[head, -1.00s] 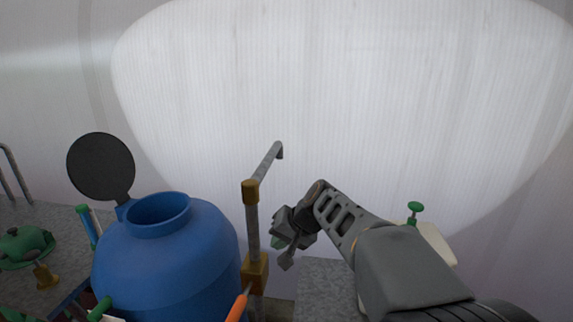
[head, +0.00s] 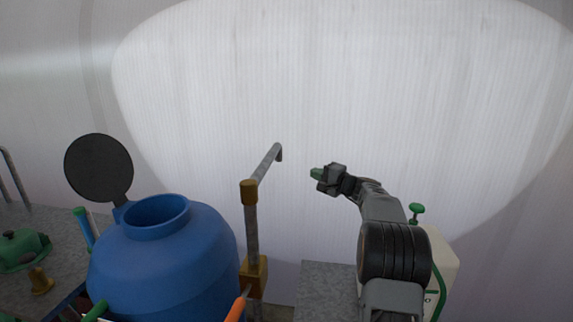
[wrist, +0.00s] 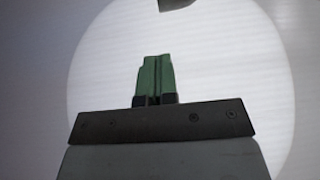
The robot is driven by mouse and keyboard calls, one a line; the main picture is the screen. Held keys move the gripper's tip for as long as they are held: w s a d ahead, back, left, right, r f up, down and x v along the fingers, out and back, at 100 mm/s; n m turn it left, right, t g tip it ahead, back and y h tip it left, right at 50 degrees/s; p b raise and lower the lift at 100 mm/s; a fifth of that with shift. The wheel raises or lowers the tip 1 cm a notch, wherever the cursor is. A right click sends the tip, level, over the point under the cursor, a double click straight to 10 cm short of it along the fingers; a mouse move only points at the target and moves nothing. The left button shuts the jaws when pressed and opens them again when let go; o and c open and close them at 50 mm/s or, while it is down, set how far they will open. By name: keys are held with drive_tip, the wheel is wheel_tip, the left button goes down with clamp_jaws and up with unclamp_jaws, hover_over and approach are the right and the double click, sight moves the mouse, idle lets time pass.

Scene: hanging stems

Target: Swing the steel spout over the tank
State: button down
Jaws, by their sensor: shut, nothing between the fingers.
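The steel spout (head: 267,163) is a grey pipe on an upright post with a brass-coloured joint (head: 249,192). Its arm points back and to the right, away from the tank, and its bent tip is at the upper right end. The blue tank (head: 165,260) stands left of the post with its round mouth open. My gripper (head: 316,173) is to the right of the spout tip, apart from it, with its green fingers pointing left. In the wrist view the green fingers (wrist: 155,80) are together and empty. A dark end of something (wrist: 176,4) shows at the top edge there.
A black round lid (head: 99,168) stands raised behind the tank's mouth. A green item (head: 24,249) and a small brass piece (head: 40,281) lie on the grey left bench. A cream container with a green-handled top (head: 440,262) stands at the right. The pale wall behind is bare.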

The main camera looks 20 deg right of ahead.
sight(281, 161)
drive_tip(key=p+x, duration=0.6)
drive_tip(key=x, duration=0.6)
drive_tip(key=shift+w+a+r+p, duration=0.1)
drive_tip(key=shift+w+p, duration=0.05)
drive_tip(key=shift+p, duration=0.15)
drive_tip(key=shift+p+x, duration=0.4)
drive_tip(key=shift+x, duration=0.4)
drive_tip(key=shift+a, duration=0.1)
